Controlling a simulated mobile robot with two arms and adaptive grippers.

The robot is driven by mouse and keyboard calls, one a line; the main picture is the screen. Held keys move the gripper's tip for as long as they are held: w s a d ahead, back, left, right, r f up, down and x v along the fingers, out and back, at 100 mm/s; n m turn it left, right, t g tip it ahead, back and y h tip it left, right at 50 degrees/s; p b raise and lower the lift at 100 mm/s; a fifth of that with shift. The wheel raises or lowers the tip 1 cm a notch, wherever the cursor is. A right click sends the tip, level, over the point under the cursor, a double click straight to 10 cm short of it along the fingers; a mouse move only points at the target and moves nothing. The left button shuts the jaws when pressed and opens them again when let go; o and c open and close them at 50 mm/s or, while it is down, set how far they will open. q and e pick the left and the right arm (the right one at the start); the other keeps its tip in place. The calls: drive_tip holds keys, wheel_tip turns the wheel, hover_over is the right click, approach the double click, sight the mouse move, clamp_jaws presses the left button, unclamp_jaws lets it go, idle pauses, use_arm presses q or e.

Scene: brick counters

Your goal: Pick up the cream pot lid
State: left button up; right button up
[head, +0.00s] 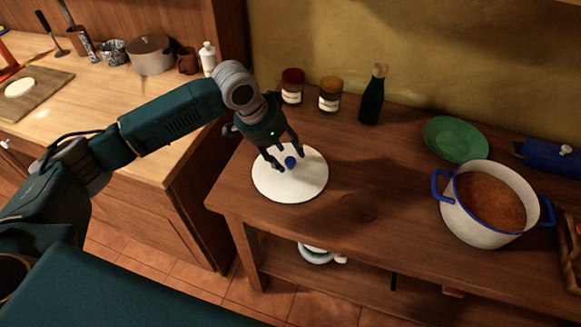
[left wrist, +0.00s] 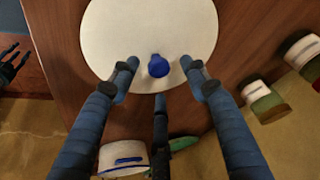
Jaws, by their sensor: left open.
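The cream pot lid (head: 290,185) is a round, pale disc with a blue knob, lying flat on the left end of the dark wooden table. My left gripper (head: 283,158) is open above the lid, its fingers coming down around the blue knob. In the left wrist view the lid (left wrist: 150,25) fills the top middle, and the knob (left wrist: 158,66) sits between the spread fingertips of my left gripper (left wrist: 158,72), apart from both. A cream pot (head: 462,230) with blue handles and brown contents stands at the right of the table.
Two jars (head: 330,95) and a dark green bottle (head: 372,95) stand behind the lid, near the wall. A green plate (head: 455,139) lies behind the pot. The table between lid and pot is clear. A wooden counter (head: 120,100) with kitchenware is at left.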

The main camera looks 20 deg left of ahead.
sight(290, 166)
use_arm(q)
drive_tip(key=shift+w+d+f, duration=0.1)
drive_tip(key=shift+d+f, duration=0.1)
drive_tip(key=shift+f, duration=0.4)
drive_tip(key=shift+w+d+f, duration=0.1)
drive_tip(key=shift+f, duration=0.25)
drive_tip(key=shift+w+f, duration=0.15)
drive_tip(key=shift+f, duration=0.05)
drive_tip(key=c, duration=0.4)
clamp_jaws()
use_arm(e)
drive_tip(key=shift+s+d+r, duration=0.1)
drive_tip(key=shift+s+r, duration=0.1)
drive_tip(key=shift+r, duration=0.1)
